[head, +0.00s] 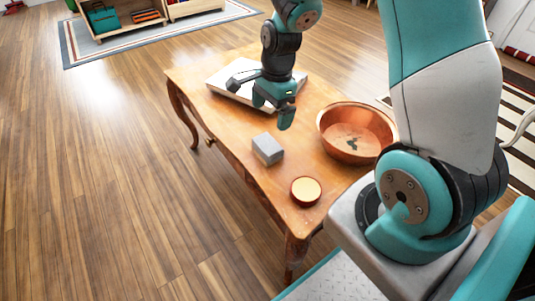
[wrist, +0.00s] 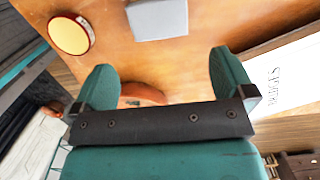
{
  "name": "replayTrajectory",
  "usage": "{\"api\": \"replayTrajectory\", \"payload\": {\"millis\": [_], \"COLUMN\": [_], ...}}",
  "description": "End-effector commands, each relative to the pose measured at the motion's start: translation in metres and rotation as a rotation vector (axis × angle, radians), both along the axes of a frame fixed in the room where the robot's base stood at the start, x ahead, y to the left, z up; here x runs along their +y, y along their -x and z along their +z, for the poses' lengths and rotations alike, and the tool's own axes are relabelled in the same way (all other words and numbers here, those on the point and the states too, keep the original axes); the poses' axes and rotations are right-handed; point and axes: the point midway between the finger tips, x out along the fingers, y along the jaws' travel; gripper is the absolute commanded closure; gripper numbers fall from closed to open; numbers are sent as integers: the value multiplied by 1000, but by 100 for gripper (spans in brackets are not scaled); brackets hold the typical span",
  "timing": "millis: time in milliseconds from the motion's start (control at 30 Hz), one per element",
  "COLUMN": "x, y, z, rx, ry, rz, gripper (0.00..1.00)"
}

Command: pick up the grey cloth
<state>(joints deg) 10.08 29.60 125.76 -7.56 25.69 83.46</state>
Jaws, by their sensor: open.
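The grey cloth (head: 267,150) looks like a small, neat block lying on the wooden table, near its left edge. In the wrist view the grey cloth (wrist: 158,20) is at the top middle, partly cut off by the frame edge, beyond the fingertips. My gripper (head: 272,109) hangs above the table, behind the cloth in the head view and apart from it. In the wrist view my gripper (wrist: 163,62) has its two teal fingers spread wide with nothing between them.
A copper bowl (head: 341,151) stands to the right of the cloth. A round cream-topped container (head: 306,190) stands near the table's front corner. A white book-like slab (head: 226,84) lies on the far part, behind my gripper. Bare wooden tabletop (head: 285,165) surrounds the cloth.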

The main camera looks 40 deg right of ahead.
Motion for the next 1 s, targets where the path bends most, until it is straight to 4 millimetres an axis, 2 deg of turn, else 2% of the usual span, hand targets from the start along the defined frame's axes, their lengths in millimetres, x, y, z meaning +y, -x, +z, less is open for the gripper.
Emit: {"api": "replayTrajectory", "payload": {"millis": [33, 200, 533, 800, 1000], "x": [2, 6, 9, 13, 14], "y": [1, 0, 1, 3, 2], "z": [-18, -48, -71, -111, -112], "rx": [3, 1, 0, 1, -2], "ry": [0, 0, 0, 0, 0], "rz": [1, 1, 2, 3, 2], "gripper": [0, 0, 0, 0, 0]}}
